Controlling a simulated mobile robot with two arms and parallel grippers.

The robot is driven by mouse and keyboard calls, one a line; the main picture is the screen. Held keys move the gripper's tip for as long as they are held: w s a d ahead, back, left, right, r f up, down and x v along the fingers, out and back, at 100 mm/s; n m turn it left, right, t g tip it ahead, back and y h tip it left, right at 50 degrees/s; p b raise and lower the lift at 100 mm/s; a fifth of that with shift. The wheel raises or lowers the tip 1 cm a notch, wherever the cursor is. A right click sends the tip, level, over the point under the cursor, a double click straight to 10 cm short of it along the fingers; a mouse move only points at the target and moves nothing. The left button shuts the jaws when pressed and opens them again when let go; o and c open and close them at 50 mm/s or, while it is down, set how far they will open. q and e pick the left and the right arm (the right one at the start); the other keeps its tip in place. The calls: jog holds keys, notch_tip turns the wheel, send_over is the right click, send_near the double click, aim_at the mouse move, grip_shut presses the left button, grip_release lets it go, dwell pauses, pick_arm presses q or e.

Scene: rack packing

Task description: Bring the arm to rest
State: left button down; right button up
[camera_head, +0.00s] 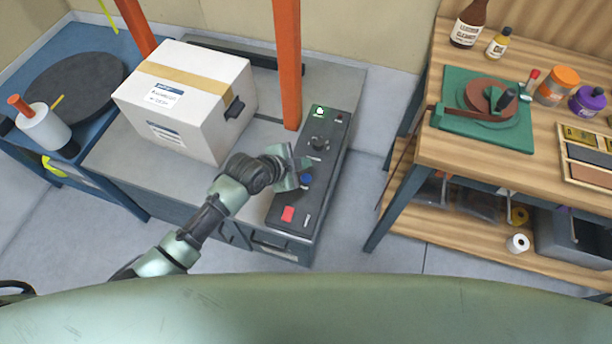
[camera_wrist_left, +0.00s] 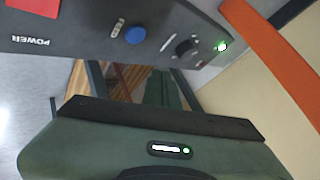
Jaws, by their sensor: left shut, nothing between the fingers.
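My left arm comes in from the left in the head view. My left gripper (camera_head: 298,178) is shut and empty, over the left edge of the dark control panel (camera_head: 327,150). The panel carries a red button (camera_head: 288,214), a blue button (camera_head: 306,180), a dark knob and a lit green light (camera_head: 319,111). In the left wrist view the panel (camera_wrist_left: 80,45) shows its blue button (camera_wrist_left: 136,35) and green light (camera_wrist_left: 221,46). I cannot tell whether the gripper touches the panel. My right gripper is not in view.
A white taped box (camera_head: 190,98) stands on the grey bench left of the gripper. An orange post (camera_head: 287,60) rises behind the panel. A wooden workbench (camera_head: 460,155) with a green turntable tool stands at right. Bare floor lies between the benches.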

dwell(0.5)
pick_arm(q)
jog(key=shift+s, duration=0.25)
jog(key=s+a+r+n+g+y, duration=0.2)
jog(key=s+a+r+n+y, duration=0.1)
jog(key=s+a+n, duration=0.8)
jog(key=s+a+r+n+g+y, duration=0.1)
jog(key=s+a+r+n+y, duration=0.3)
jog(key=s+a, duration=0.8)
jog(key=s+d+f+g+h, duration=0.1)
jog(key=s+d+f, duration=0.1)
jog(key=f, duration=1.1)
jog(key=s+d+f+g, duration=0.1)
jog(key=s+f, duration=0.1)
jog(key=f, duration=1)
jog(key=s+a+f, duration=0.2)
jog(key=s+f, duration=1.5)
jog(key=shift+a+f+g, duration=0.35)
jog(key=shift+f+g, duration=0.05)
